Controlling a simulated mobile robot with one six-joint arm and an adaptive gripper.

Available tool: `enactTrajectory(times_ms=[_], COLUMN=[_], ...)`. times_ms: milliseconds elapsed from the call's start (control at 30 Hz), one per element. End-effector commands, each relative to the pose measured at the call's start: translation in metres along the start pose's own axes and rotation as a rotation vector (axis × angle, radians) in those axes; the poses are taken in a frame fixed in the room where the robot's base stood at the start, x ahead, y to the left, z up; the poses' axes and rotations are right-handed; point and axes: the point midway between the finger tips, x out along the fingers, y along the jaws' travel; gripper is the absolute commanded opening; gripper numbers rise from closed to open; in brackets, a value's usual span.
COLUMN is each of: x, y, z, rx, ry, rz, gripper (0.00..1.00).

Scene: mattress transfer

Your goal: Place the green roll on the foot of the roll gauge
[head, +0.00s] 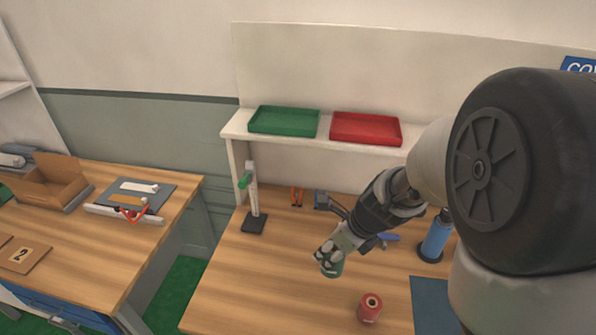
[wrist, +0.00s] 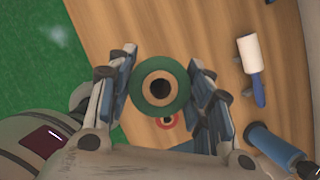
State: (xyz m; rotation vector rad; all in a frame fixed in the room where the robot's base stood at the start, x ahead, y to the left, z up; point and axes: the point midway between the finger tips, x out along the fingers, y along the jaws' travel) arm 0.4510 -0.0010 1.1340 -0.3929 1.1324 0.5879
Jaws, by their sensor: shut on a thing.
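The green roll (head: 333,270) is held between the fingers of my gripper (head: 330,256), over the middle of the wooden table. In the wrist view the green roll (wrist: 177,96) shows end-on, with a dark central hole, between both fingers. In the head view the fingers hide part of it, and I cannot tell its exact height above the table. The roll gauge (head: 253,195) stands upright at the back left of this table, with a green piece on its post and a flat dark foot (head: 254,224). The foot looks bare. My gripper is to the right and front of it.
A red roll (head: 369,309) stands in front of my gripper. A blue cylinder (head: 437,236) on a dark base is at the right. Orange-handled pliers (head: 297,196) lie behind. Green (head: 284,121) and red (head: 365,129) trays sit on the shelf. The tabletop between gripper and gauge looks clear.

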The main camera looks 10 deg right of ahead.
Motion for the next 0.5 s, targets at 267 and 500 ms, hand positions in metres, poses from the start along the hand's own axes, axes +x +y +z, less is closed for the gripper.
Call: enactTrajectory(times_ms=[267,500], x=[0.021,0.059], y=[0.007,0.021], z=[0.0,-0.01], rx=[-0.294,-0.997], ry=[0.0,0.0], rz=[0.124,0.419], gripper=[0.15,0.15])
